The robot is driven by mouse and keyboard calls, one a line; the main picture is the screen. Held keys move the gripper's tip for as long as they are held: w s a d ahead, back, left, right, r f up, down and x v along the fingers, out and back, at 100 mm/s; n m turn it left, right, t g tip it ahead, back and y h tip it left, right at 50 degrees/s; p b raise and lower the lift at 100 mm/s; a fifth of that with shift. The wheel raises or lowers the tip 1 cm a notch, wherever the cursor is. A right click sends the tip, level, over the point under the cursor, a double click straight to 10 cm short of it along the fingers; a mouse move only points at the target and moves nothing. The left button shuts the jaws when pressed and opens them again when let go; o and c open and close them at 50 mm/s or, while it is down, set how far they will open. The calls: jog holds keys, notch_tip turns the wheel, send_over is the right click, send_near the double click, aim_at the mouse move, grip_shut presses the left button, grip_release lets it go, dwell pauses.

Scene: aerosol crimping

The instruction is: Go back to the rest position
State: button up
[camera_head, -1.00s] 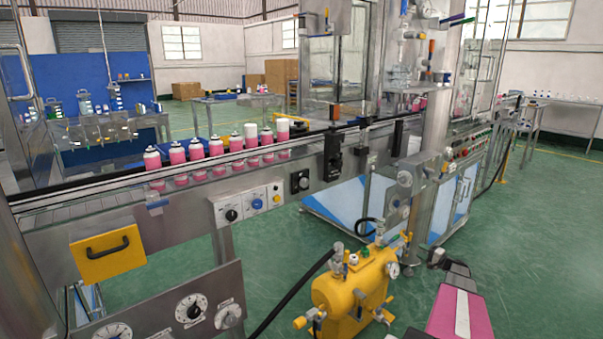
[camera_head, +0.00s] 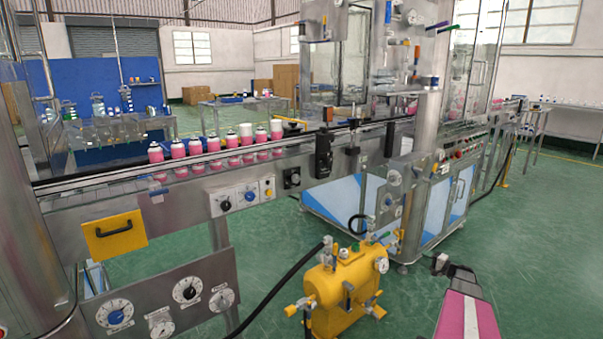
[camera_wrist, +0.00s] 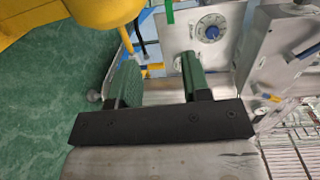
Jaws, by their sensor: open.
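My gripper (camera_wrist: 160,76) shows in the wrist view as two dark green fingers on a black bar. The fingers stand apart with nothing between them. Behind the gap are a grey panel with a dial (camera_wrist: 211,27) and part of the yellow tank (camera_wrist: 98,30). In the head view my pink and white arm rises at the lower right, right of the yellow tank (camera_head: 342,290). Its fingers cannot be made out there.
A conveyor (camera_head: 110,178) with a row of pink cans (camera_head: 200,150) crosses the left and middle. A yellow drawer front (camera_head: 115,236) and a dial panel (camera_head: 170,305) are below it. The crimping machine (camera_head: 430,150) stands behind the tank. Green floor (camera_head: 545,250) is clear at right.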

jog(key=s+a+r+n+g+h, duration=0.1)
jog(key=s+a+n+g, duration=0.2)
jog(key=a, duration=0.6)
jog(key=s+a+r+n+g, duration=0.1)
jog(key=s+a+g, duration=0.3)
jog(key=a, duration=0.5)
jog(key=s+a+r+n+g+h, duration=0.1)
jog(key=s+a+g, duration=0.3)
jog(key=a, duration=0.5)
jog(key=s+a+r+n+g+h, duration=0.1)
jog(key=s+a+r+n+h, duration=0.1)
jog(key=s, duration=0.8)
jog(key=s+a+r+n+g+h, duration=0.1)
jog(key=s+a+r+n+h, duration=0.2)
jog(key=s+a+h, duration=0.4)
jog(key=s+a+r, duration=0.1)
jog(key=s+a, duration=0.1)
jog(key=shift+s+a+r, duration=0.2)
jog(key=shift+s+a, duration=0.05)
jog(key=shift+s, duration=0.1)
